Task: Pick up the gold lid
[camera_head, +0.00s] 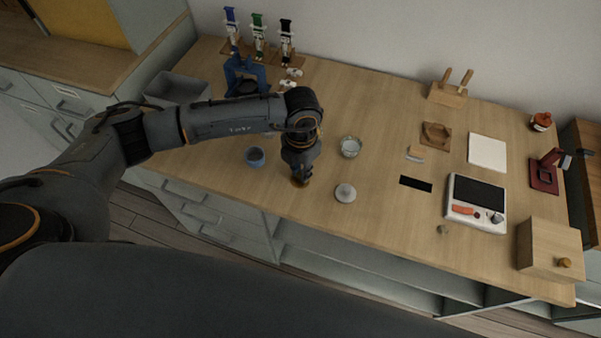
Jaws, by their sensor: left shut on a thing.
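My left gripper (300,178) reaches in from the left and points down at the front part of the wooden worktop (390,230). It is shut on the gold lid (299,184), of which only a small brownish-gold edge shows beneath the fingertips. The fingers hide the rest of the lid. I cannot tell whether the lid touches the worktop or is just above it. My right gripper is not in view.
Close by are a blue-grey cup (256,158), a pale round lid (345,193) and a glass bowl (350,147). A white device (475,204) and a wooden box (550,250) stand right. Some worktop between is free.

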